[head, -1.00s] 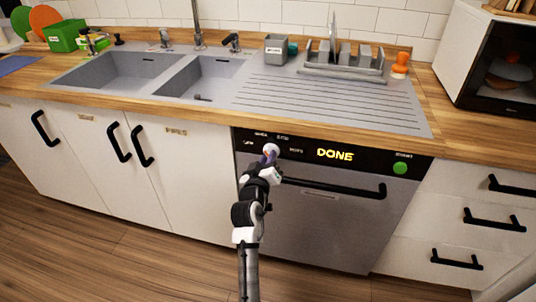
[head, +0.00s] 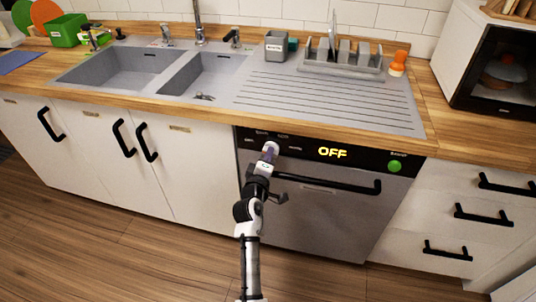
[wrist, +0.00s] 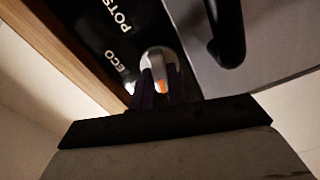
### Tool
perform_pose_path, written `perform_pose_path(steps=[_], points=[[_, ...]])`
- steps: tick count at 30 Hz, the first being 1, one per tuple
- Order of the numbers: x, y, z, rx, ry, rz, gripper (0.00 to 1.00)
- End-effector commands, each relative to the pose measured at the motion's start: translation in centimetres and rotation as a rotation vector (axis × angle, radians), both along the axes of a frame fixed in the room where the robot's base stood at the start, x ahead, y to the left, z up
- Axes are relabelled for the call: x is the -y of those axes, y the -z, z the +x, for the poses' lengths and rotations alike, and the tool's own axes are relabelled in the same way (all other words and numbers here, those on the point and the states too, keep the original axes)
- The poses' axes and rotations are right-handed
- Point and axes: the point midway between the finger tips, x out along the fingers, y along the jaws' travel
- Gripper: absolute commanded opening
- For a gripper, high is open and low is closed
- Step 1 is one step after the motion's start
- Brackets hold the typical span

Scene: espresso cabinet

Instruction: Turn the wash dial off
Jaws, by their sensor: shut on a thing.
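The dishwasher (head: 310,225) has a black control panel under the worktop, and its display (head: 332,153) reads "OFF" in yellow letters. The wash dial (head: 270,147) is a pale round knob on the left part of the panel. It also shows in the wrist view (wrist: 158,58), with an orange mark and the words "POTS" and "ECO" beside it. My gripper (head: 268,154) is at the dial, and in the wrist view its dark fingers (wrist: 156,92) are shut on the dial's sides. The fingers hide part of the dial and some panel labels.
The dishwasher's black bar handle (head: 330,184) runs just below and right of my gripper. A green start button (head: 394,166) is at the panel's right end. White cupboards (head: 75,160) stand left, and drawers (head: 475,215) stand right.

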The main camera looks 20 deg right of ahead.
Motion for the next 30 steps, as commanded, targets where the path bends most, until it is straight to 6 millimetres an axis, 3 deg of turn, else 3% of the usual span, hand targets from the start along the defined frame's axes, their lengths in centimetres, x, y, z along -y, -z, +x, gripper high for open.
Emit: perform_pose_path(steps=[17,18,22,30], points=[[-0.01,-0.24,0.07,-0.012,-0.001,-0.028,0.0],[-0.01,-0.24,0.07,-0.012,-0.001,-0.028,0.22],[-0.01,-0.18,0.05,-0.013,-0.001,-0.026,0.38],[-0.03,-0.04,-0.01,-0.015,-0.001,-0.025,0.38]])
